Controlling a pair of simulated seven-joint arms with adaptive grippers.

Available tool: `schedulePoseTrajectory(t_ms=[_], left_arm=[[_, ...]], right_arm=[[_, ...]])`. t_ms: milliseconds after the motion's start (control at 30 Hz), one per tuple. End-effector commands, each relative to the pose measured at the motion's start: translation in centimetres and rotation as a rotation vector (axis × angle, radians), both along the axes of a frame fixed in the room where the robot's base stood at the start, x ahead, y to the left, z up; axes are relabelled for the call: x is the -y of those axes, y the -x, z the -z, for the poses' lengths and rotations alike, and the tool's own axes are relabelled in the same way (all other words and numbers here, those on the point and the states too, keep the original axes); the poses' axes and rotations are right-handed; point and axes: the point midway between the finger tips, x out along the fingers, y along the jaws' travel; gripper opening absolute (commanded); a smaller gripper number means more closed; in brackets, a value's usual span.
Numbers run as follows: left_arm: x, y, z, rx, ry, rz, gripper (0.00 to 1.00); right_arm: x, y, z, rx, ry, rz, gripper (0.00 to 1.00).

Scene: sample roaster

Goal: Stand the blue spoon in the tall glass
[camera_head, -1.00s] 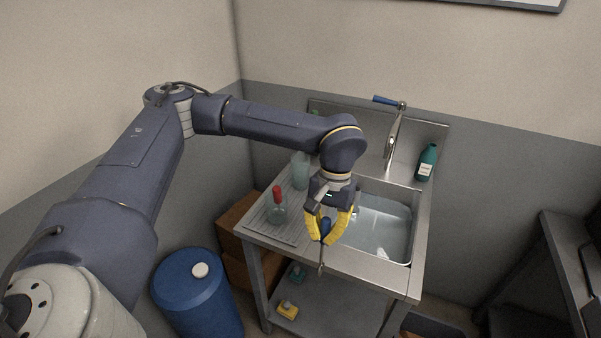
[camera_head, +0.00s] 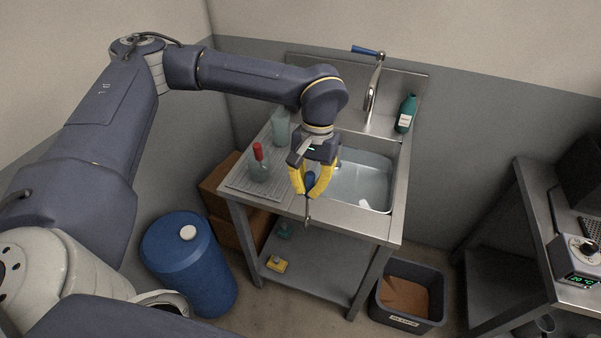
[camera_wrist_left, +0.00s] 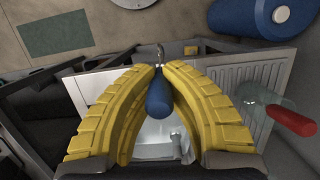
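My left gripper (camera_head: 308,193) has its yellow fingers closed around the blue spoon (camera_head: 310,180). It holds the spoon over the front edge of the sink unit, with the metal end pointing down. The spoon's blue handle (camera_wrist_left: 158,98) shows between the fingertips in the left wrist view. A tall clear glass (camera_head: 281,127) stands upright toward the back of the drainboard, behind and left of the gripper. My right gripper is out of view.
The sink basin (camera_head: 362,180) lies right of the gripper, with a faucet (camera_head: 373,85) and a green bottle (camera_head: 406,113) behind. A blue barrel (camera_head: 190,265), a grey bin (camera_head: 408,295) and a shelf with a yellow item (camera_head: 276,264) are below.

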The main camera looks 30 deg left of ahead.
Motion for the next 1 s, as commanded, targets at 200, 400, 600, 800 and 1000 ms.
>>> schedulePoseTrajectory(t_ms=[200, 400, 600, 800, 1000], left_arm=[[-0.1, -3.5, -6.3, 0.008, -0.004, -0.132, 0.00], [0.3, -5.8, -11.8, 0.006, 0.000, -0.195, 0.00], [-0.8, -9.1, -14.2, 0.017, 0.000, -0.292, 0.00], [-3.6, -13.7, -15.1, 0.027, -0.005, -0.467, 0.00], [-8.3, -18.7, -16.3, 0.036, -0.012, -0.716, 0.00]], right_arm=[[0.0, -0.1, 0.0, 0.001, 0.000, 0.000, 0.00], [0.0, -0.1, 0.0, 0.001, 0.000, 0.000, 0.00], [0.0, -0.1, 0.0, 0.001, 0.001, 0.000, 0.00], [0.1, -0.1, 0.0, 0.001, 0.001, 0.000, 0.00], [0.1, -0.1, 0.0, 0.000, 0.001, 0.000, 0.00]])
